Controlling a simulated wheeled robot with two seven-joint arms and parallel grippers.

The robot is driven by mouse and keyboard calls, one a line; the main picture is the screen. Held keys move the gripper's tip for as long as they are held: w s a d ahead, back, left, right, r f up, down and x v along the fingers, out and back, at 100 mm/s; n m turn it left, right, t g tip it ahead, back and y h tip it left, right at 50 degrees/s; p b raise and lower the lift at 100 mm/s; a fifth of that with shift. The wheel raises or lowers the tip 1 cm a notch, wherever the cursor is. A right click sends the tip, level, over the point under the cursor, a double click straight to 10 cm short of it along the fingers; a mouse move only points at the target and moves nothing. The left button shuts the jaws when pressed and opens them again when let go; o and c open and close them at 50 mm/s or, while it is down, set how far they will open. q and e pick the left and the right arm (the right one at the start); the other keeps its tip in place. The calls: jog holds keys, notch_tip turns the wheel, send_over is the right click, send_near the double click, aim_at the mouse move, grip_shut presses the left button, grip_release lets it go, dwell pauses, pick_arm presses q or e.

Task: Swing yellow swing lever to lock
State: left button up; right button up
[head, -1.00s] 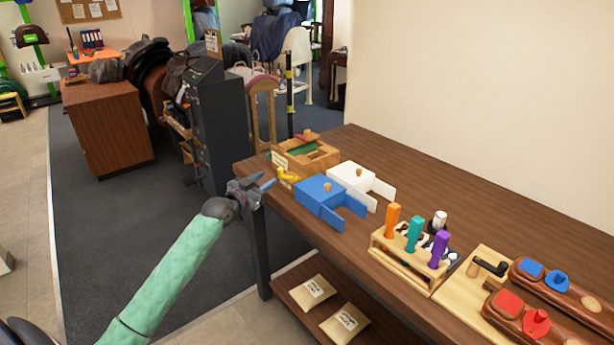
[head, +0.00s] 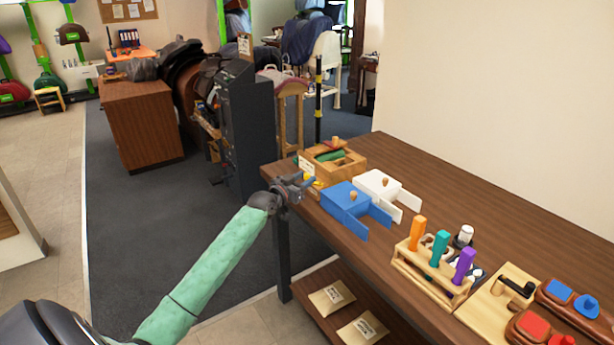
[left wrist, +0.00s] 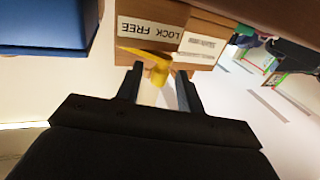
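The yellow swing lever (left wrist: 156,68) is on the front of a wooden box, below a "LOCK FREE" label (left wrist: 150,29) in the left wrist view. Its arm slants across the box front, and its lower end hangs between my fingertips. In the head view only a bit of the lever (head: 314,183) shows, behind my left gripper (head: 297,184). The wooden box (head: 333,166) stands at the table's far left corner. My left gripper (left wrist: 161,84) is open, with its fingers on either side of the lever's lower end; contact cannot be told. My right gripper is out of view.
A blue box (head: 345,200) with an open door stands close to the right of my left gripper, with a white box (head: 378,184) behind it. A tool rack (head: 430,273) is further right on the table (head: 480,200).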

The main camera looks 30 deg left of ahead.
pick_arm(q)
jog(key=shift+w+d, duration=0.1)
jog(key=shift+w, duration=0.8)
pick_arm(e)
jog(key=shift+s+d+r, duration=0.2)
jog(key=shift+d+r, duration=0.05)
